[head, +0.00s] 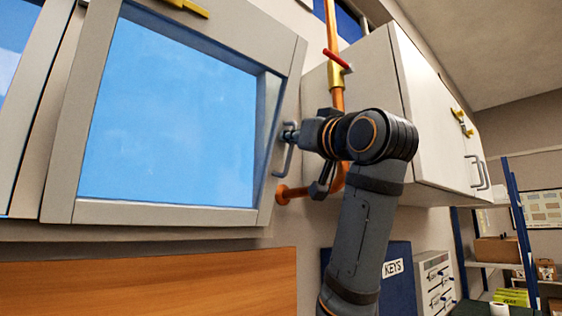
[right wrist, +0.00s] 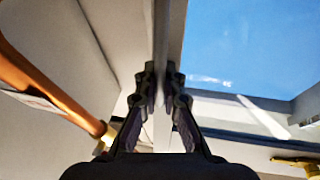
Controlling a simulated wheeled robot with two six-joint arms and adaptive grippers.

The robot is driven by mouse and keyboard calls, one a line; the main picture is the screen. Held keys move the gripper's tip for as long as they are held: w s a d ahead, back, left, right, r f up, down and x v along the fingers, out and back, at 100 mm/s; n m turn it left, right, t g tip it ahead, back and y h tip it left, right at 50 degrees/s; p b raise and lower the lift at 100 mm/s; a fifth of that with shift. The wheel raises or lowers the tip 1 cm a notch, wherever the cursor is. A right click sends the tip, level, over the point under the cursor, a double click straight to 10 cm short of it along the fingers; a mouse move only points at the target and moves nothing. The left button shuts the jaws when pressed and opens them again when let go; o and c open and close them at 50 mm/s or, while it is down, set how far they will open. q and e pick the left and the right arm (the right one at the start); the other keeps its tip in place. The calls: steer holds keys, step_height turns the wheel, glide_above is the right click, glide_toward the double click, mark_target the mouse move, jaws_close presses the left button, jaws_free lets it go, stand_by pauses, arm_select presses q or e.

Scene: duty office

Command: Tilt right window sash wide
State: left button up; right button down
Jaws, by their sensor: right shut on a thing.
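The right window sash (head: 185,212) fills the left half of the head view, a pale grey frame around blue glass. Its upper part leans out into the room, and its right edge slants. A yellow handle (head: 183,7) sits on its top rail and also shows in the right wrist view (right wrist: 297,164). My right gripper (head: 289,133) is at the sash's right side edge. My left gripper is out of view.
A copper pipe (head: 331,30) with a red-handled valve (head: 336,60) runs down close beside my right gripper. A white wall cabinet (head: 437,115) hangs right of it. A blue key box (head: 398,290) and a wooden panel (head: 150,285) are below. Another window frame (head: 35,120) adjoins at left.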

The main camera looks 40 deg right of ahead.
steer(key=shift+s+f+b, duration=0.3)
steer(key=shift+s+f, duration=0.1)
steer(key=shift+f, duration=0.15)
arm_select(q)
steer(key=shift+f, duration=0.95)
arm_select(e)
steer(key=shift+s+r+t+h, duration=0.15)
steer(key=shift+s+t+h, duration=0.05)
steer(key=shift+t+h, duration=0.1)
steer(key=c, duration=1.4)
jaws_free()
steer(key=shift+s, duration=0.1)
steer(key=shift+c, duration=0.2)
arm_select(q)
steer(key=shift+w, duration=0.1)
arm_select(e)
steer(key=v, duration=1.2)
